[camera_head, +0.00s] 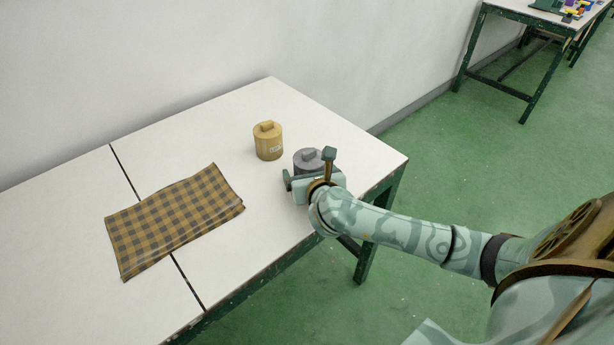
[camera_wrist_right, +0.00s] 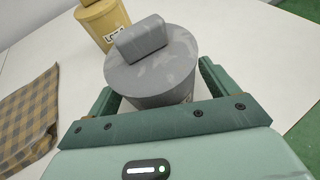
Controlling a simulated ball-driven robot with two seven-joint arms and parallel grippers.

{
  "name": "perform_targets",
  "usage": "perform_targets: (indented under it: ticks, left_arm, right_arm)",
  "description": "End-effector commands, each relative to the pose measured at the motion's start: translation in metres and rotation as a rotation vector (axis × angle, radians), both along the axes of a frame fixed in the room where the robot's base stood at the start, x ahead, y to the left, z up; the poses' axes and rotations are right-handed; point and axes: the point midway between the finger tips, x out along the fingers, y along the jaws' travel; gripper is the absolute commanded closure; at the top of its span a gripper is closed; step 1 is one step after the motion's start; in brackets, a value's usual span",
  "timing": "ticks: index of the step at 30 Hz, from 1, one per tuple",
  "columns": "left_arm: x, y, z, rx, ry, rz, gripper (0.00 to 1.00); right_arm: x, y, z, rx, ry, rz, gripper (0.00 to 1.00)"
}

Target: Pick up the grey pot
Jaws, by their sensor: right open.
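The grey pot (camera_head: 309,158) stands upright on the white table near its right end, partly hidden by my right gripper in the head view. It has a round lid with a block-shaped knob and shows large in the right wrist view (camera_wrist_right: 154,75). My right gripper (camera_head: 308,167) is open, with one finger on each side of the pot in the wrist view (camera_wrist_right: 155,85). I cannot tell whether the fingers touch it. My left gripper is not in view.
A yellow pot (camera_head: 268,143) with a label stands behind and left of the grey pot. A brown checked cloth (camera_head: 175,220) lies on the table (camera_head: 75,205) to the left. A wall runs behind the table. Another table (camera_head: 520,18) with small coloured things stands at the far right.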

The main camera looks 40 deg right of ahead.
Motion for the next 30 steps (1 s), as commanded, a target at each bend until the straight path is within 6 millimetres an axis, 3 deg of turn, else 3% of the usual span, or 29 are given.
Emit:
perform_targets:
  ticks: [5, 9, 12, 22, 28, 30]
  left_arm:
    - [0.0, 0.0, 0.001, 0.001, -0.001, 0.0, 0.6]
    - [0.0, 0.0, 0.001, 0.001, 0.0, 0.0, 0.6]
    - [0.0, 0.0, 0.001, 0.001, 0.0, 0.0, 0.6]
    - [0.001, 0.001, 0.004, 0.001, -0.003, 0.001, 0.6]
    - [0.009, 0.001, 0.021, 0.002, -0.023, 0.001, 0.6]
    - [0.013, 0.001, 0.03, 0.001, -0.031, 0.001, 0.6]
  right_arm:
    - [0.0, 0.0, 0.001, 0.0, -0.001, 0.001, 0.14]
    - [0.0, 0.0, 0.002, 0.0, -0.001, 0.001, 0.53]
    - [0.0, 0.0, 0.001, 0.0, -0.001, 0.001, 0.74]
    - [0.0, 0.0, 0.009, 0.0, -0.005, 0.001, 0.74]
    - [0.0, 0.001, 0.041, 0.002, -0.013, 0.0, 0.74]
    - [-0.01, 0.005, 0.054, 0.003, -0.01, 0.002, 0.74]
